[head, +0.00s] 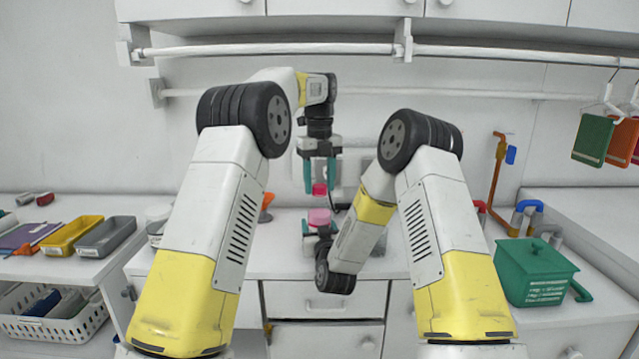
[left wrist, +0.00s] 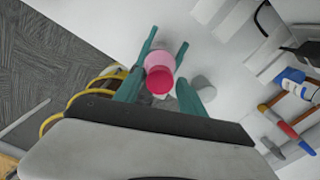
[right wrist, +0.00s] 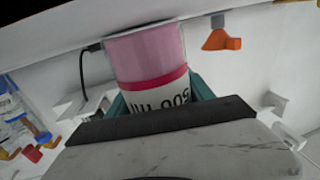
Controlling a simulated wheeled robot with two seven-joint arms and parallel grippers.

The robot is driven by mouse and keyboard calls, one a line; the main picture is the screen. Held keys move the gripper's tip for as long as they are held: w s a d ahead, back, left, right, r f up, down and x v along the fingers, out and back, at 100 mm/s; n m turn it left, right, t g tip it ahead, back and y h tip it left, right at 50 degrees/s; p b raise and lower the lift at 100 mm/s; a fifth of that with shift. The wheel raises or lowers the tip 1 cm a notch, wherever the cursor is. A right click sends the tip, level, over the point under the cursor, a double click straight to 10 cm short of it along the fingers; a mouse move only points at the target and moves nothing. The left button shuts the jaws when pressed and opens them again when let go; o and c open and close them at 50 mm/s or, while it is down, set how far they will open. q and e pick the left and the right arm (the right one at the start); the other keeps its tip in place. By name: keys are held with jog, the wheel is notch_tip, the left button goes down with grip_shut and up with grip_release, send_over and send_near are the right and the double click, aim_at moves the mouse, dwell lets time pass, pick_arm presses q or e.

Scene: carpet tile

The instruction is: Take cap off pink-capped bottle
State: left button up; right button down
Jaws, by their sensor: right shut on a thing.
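The pink bottle (head: 319,217) stands upright above the counter, and its label with dark lettering shows in the right wrist view (right wrist: 158,95). My right gripper is shut on its lower part; its teal fingers (right wrist: 155,105) flank the label. The small deep-pink cap (head: 320,189) shows above the bottle, and a pale gap seems to lie between them in the head view. My left gripper (head: 319,178) points down with a finger on each side of the cap. In the left wrist view the cap (left wrist: 160,82) is between the teal fingers; I cannot tell whether they press on it.
A green box (head: 535,270) stands on the right counter. Yellow (head: 72,236) and grey trays (head: 106,237) lie at the left, above a white basket (head: 48,322). An orange object (right wrist: 222,42) is behind the bottle. My forearms hide part of the counter.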

pick_arm(q)
grip_shut()
jog(key=n, duration=0.3)
jog(key=shift+n, duration=0.3)
jog(key=n, duration=1)
jog(key=shift+n, duration=0.4)
jog(key=n, duration=0.8)
jog(key=shift+r+n, duration=0.1)
jog(key=shift+n, duration=0.2)
jog(key=n, duration=0.6)
jog(key=shift+n, duration=0.3)
jog(key=n, duration=1.7)
jog(key=shift+n, duration=0.4)
jog(key=n, duration=0.6)
